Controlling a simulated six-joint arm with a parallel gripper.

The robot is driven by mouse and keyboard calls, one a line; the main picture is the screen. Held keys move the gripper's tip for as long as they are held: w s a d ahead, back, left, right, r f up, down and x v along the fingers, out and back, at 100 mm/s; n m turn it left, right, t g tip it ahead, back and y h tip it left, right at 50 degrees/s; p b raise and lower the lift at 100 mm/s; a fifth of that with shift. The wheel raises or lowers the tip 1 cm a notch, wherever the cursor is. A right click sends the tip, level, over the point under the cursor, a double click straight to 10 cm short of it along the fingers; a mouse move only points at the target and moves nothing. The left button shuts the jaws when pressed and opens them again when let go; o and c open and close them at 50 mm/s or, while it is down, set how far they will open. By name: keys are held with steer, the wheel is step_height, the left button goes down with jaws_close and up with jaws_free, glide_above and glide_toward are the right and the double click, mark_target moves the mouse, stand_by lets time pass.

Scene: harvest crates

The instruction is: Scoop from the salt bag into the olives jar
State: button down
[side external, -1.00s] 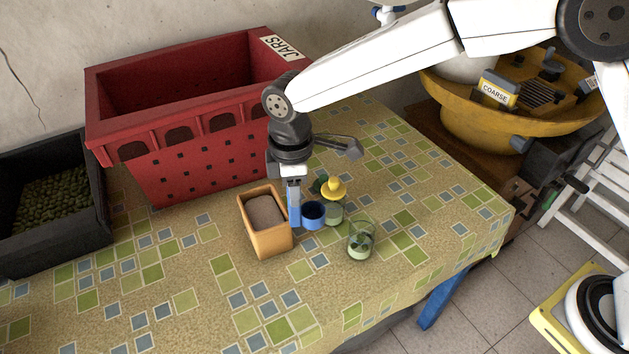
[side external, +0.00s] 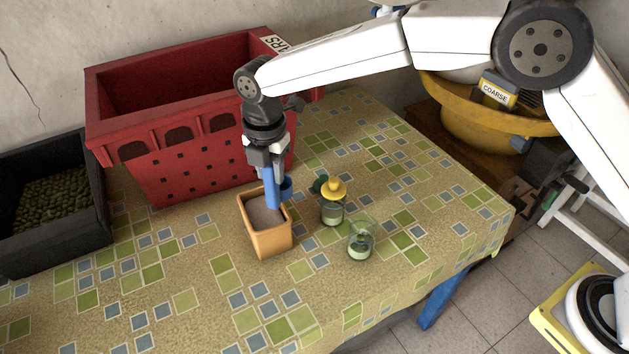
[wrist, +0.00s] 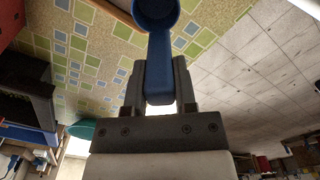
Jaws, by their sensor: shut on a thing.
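My gripper (side external: 268,178) is shut on the handle of a blue scoop (side external: 272,196). The wrist view shows the handle (wrist: 159,72) between the fingers and the round bowl beyond them. In the side view the scoop is over the back right part of the tan, open-topped salt bag (side external: 271,244), which holds greyish-pink salt (side external: 262,213). I cannot tell whether the scoop touches the salt, and the inside of its bowl is hidden there. An open glass jar (side external: 360,242) with green contents, seemingly the olives jar, stands right of the bag.
A second jar (side external: 332,212) with a yellow top stands between bag and open jar, with a dark green round thing (side external: 320,185) behind it. A red crate (side external: 200,160) stands close behind my gripper. A black crate of olives (side external: 60,240) is at left. The front cloth is clear.

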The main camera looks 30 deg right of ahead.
steer(key=w+n, duration=0.1)
steer(key=n, duration=0.2)
steer(key=w+n, duration=0.1)
steer(key=n, duration=0.2)
steer(key=w+n, duration=0.1)
steer(key=n, duration=0.2)
steer(key=shift+w+a+r, duration=0.1)
steer(key=shift+w+a, duration=0.25)
steer(key=shift+f, duration=2.35)
steer(key=shift+f, duration=0.45)
steer(key=shift+f, duration=0.35)
steer(key=shift+f, duration=0.35)
steer(key=shift+f, duration=0.7)
